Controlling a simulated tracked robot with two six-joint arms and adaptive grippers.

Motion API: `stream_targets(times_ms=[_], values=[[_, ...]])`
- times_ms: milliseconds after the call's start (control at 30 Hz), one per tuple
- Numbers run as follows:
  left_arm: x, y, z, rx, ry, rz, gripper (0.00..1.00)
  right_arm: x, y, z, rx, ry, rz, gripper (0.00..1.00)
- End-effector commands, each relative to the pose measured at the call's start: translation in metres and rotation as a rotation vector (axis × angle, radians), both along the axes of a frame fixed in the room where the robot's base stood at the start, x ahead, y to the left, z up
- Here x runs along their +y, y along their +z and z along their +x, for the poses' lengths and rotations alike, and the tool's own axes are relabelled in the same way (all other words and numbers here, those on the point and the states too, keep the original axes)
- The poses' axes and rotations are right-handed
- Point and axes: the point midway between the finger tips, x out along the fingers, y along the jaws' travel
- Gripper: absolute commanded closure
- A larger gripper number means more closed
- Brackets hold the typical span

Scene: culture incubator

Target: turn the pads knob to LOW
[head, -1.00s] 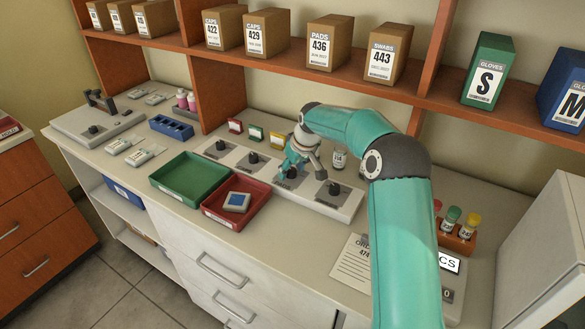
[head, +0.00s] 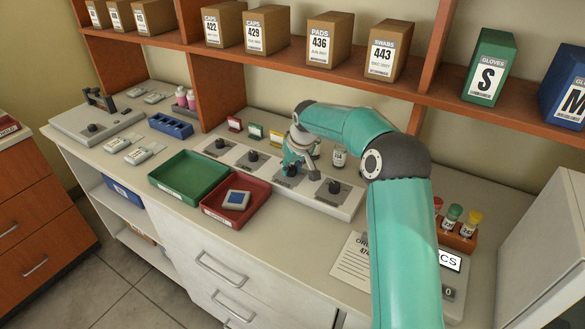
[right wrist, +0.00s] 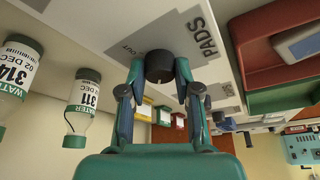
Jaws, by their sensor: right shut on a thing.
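The pads knob (right wrist: 160,66) is a dark round knob on a white panel, beside the printed word PADS. In the right wrist view my right gripper (right wrist: 160,72) has a finger on each side of it, shut on it. The word OUT is legible on a grey patch next to the knob; the other marks there are partly hidden, and I cannot tell which mark the knob points to. In the head view my right gripper (head: 293,168) is over the third knob of the white knob panel (head: 312,194) and covers most of it. My left gripper is not in view.
Other dark knobs (head: 334,187) sit on both sides along the panel. A green tray (head: 190,178) and a red tray (head: 236,212) stand in front. Small coloured cards (head: 255,131) and a water bottle (head: 339,158) stand behind. A brown shelf (head: 285,61) with boxes runs above.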

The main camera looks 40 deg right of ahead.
Motion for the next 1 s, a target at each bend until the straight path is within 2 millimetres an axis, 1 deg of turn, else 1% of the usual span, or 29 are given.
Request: stream_targets(times_ms=[33, 500, 800, 1000], values=[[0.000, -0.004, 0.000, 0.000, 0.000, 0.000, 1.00, 0.001, -0.001, 0.001, -0.004, -0.031, -0.002, 1.00], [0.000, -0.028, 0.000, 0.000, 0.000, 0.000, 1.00, 0.004, -0.001, 0.003, -0.003, -0.457, -0.002, 1.00], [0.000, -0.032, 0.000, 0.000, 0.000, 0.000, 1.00, 0.005, 0.000, 0.004, -0.002, -0.708, 0.000, 1.00], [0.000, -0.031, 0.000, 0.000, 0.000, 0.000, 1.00, 0.005, 0.001, 0.004, -0.002, -0.817, 0.002, 1.00]])
